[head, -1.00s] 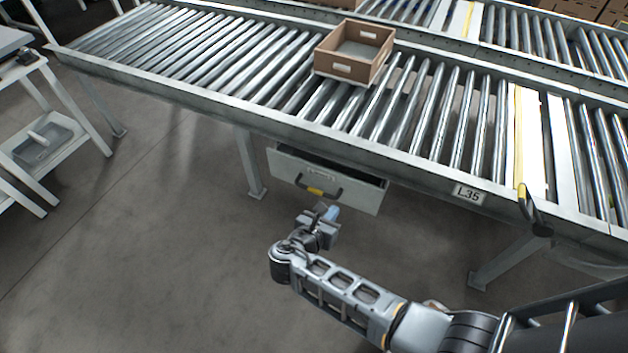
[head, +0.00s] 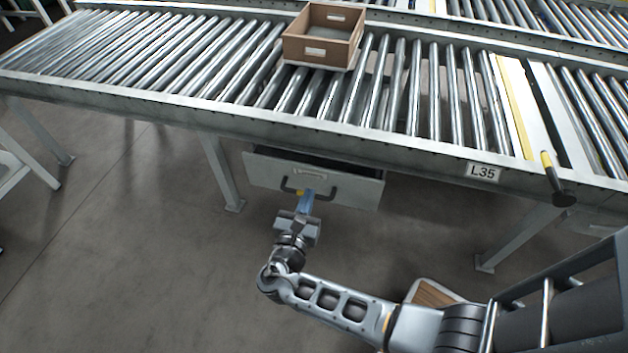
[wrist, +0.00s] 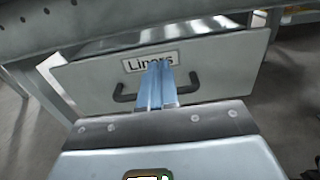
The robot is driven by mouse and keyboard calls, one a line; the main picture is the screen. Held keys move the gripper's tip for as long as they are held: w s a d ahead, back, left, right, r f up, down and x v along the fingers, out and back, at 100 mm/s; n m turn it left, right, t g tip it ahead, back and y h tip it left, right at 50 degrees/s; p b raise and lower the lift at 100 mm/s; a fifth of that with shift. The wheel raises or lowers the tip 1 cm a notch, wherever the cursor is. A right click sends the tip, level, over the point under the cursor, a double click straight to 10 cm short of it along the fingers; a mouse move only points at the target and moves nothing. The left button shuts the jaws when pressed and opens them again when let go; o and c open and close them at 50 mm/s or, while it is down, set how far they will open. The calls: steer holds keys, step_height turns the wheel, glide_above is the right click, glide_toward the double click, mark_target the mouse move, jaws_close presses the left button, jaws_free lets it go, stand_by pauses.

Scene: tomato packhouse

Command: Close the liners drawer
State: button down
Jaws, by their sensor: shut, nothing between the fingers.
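The liners drawer (head: 345,188) hangs under the roller conveyor and stands partly open, with a dark gap showing above its front. In the wrist view its grey front (wrist: 215,68) carries a "Liners" label (wrist: 150,62) and a dark bar handle (wrist: 187,88). My gripper (head: 306,198) is shut and empty, its blue fingers pointing at the drawer front. In the wrist view the fingers (wrist: 157,84) overlap the middle of the handle and the label's lower edge. I cannot tell whether the fingertips touch the drawer.
The roller conveyor (head: 130,100) runs across above the drawer, with a cardboard box (head: 323,50) on it. Conveyor legs (head: 222,172) stand to either side of the drawer. A yellow-and-black handle (head: 553,178) sticks out near the L35 sign (head: 483,172).

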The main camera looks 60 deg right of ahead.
mark_target(318, 170)
steer(key=b+x, duration=0.1)
steer(key=x, duration=0.4)
steer(key=shift+d, duration=0.2)
steer(key=shift+w+d, duration=0.25)
steer(key=shift+d, duration=0.25)
steer(key=shift+x, duration=2.55)
steer(key=shift+s, duration=0.1)
